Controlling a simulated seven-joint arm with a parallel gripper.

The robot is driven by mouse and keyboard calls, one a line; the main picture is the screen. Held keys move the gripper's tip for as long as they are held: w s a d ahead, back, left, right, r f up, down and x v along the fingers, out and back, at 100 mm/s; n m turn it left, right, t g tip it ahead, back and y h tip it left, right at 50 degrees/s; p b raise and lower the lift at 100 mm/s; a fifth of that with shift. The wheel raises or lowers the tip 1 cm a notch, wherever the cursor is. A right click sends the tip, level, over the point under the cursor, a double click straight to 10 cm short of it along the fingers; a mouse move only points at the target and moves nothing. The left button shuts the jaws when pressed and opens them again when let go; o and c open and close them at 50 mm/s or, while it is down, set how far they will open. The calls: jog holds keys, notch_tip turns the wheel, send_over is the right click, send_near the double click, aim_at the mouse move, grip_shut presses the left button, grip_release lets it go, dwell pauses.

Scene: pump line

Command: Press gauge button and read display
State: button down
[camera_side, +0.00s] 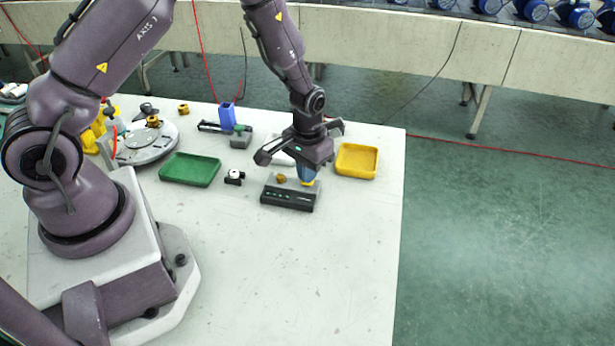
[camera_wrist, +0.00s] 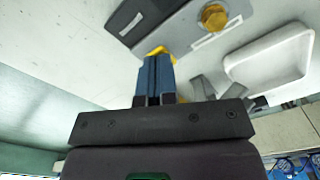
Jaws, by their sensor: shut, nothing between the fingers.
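The gauge unit (camera_side: 287,200) is a low grey box with a black front panel bearing small light marks, too small to read. A brass round knob (camera_side: 281,178) stands on its top at left, and also shows in the wrist view (camera_wrist: 214,17). My gripper (camera_side: 306,181) points down over the right part of the box, its blue fingers shut and empty. A yellow piece (camera_wrist: 158,50) shows right at the fingertips (camera_wrist: 155,60), which partly hide it. I cannot tell whether they touch it or press it.
A yellow tray (camera_side: 357,161) stands right of the gauge, a green tray (camera_side: 190,169) left. A white tray (camera_wrist: 270,60) lies close behind the gripper. A small black-and-white part (camera_side: 235,177) sits left of the gauge. The table front is clear.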

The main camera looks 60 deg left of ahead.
jog(key=shift+f, duration=0.2)
jog(key=shift+r, duration=3.15)
